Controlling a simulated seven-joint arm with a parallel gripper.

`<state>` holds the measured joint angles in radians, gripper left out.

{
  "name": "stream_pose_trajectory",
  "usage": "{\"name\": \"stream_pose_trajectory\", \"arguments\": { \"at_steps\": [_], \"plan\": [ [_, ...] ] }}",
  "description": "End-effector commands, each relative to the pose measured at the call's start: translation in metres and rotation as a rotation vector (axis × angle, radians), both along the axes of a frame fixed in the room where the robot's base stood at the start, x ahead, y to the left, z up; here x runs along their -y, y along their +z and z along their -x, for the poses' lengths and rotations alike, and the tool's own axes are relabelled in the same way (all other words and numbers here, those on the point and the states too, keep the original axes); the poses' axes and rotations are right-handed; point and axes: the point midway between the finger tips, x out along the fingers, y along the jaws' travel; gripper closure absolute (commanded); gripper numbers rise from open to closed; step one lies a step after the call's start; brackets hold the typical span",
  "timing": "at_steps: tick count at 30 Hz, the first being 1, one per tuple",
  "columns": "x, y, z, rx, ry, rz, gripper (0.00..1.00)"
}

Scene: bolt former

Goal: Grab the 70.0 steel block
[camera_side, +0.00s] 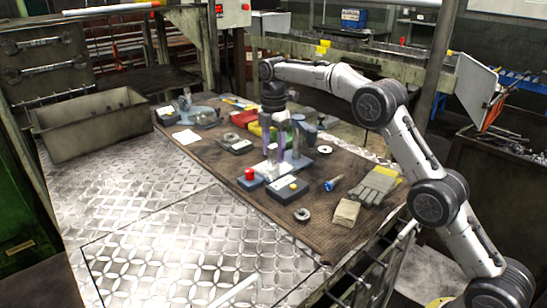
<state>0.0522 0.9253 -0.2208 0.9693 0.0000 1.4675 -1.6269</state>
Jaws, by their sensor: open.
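My gripper (275,131) points down over the middle of the brown work mat. Its jaws are open. Upright shiny steel pieces stand close below and beside the fingers: one piece (272,157) is just under them and a taller one (297,146) is to their right. No size marking is readable, so I cannot tell which is the 70.0 steel block. The fingers overlap these pieces in the picture, and I cannot tell whether they touch.
A box with a red button (249,179) and a grey box (288,189) lie in front. Gloves (376,185), a cloth (346,212) and a blue-handled tool (332,184) lie right. A red bin (243,117) is behind. A large grey crate (92,123) stands left; the patterned metal tabletop (150,210) is clear.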

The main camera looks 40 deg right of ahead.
Motion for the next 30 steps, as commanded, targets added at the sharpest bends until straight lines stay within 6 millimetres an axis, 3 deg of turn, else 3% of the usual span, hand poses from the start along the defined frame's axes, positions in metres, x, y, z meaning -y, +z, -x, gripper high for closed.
{"name": "stream_pose_trajectory", "arguments": {
  "at_steps": [4,12,22,30],
  "plan": [
    [0.0,-0.015,0.0,-0.002,0.0,0.0,0.4],
    [0.0,-0.017,0.0,0.0,0.0,0.0,0.4],
    [0.0,-0.017,0.0,0.0,0.0,0.0,0.99],
    [0.0,-0.017,0.0,0.0,0.0,0.0,1.0]
  ]
}}
